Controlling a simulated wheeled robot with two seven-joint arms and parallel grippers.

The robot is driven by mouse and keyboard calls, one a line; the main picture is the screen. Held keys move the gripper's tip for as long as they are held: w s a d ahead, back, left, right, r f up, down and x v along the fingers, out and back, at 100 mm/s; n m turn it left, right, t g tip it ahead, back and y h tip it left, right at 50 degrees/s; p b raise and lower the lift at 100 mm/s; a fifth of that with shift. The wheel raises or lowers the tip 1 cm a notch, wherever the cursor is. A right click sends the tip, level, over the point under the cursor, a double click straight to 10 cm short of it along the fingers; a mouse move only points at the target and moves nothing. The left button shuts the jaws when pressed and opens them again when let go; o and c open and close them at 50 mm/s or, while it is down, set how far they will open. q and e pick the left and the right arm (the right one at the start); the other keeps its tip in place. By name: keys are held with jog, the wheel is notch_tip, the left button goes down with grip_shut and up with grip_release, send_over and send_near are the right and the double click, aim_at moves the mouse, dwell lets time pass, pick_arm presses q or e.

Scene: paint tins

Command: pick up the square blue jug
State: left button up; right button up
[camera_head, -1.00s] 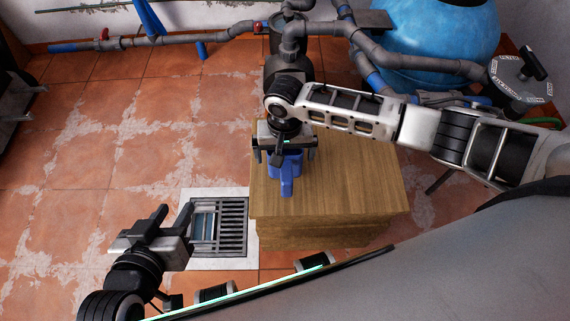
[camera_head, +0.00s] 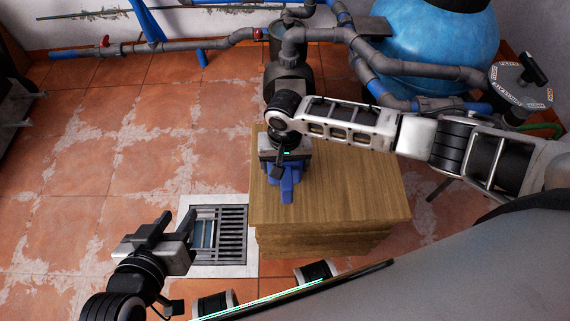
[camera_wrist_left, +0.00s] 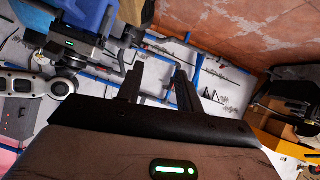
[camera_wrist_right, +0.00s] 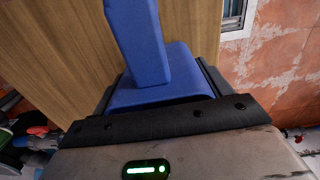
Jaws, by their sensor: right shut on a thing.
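The square blue jug (camera_head: 287,187) stands on the wooden box, near its left edge. My right gripper (camera_head: 285,165) comes down on it from above and hides its upper part. In the right wrist view the jug (camera_wrist_right: 150,55) fills the space between the fingers, which are shut on it; its handle part points up the picture. My left gripper (camera_head: 180,238) is low at the left, apart from the jug, over the floor. Its two fingers stand apart and empty in the left wrist view (camera_wrist_left: 157,88).
The wooden box (camera_head: 350,195) has bare top to the right of the jug. A floor drain (camera_head: 228,228) lies left of it. Grey pipes (camera_head: 420,70) and a blue tank (camera_head: 430,45) stand behind. The tiled floor at left is clear.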

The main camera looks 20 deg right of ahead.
jog(key=shift+r, duration=0.5)
notch_tip(320, 180, up, 3)
jog(key=shift+s+a+f+p, duration=0.1)
jog(key=shift+a+f+p, duration=0.05)
jog(key=shift+p, duration=0.55)
jog(key=s+a+r+p, duration=0.4)
jog(key=s+a+r, duration=0.5)
jog(key=s, duration=0.1)
pick_arm(q)
notch_tip(320, 180, up, 10)
jog(key=a+p, duration=0.2)
jog(key=p, duration=0.5)
jog(key=shift+s+f+y+p, duration=0.2)
jog(key=shift+s+y+p, duration=0.1)
jog(key=shift+y, duration=0.1)
pick_arm(e)
jog(key=w+d+r+n, duration=0.1)
jog(key=w+d+r, duration=0.1)
jog(key=d+r, duration=0.3)
jog(key=w+d+r+n, duration=0.1)
jog(key=w+d+r, duration=0.2)
jog(key=r, duration=0.8)
jog(key=w+d+r, duration=0.2)
jog(key=d+r, duration=0.6)
jog(key=shift+w+r+n, duration=0.15)
jog(key=shift+r+n, duration=0.15)
jog(key=shift+n, duration=0.1)
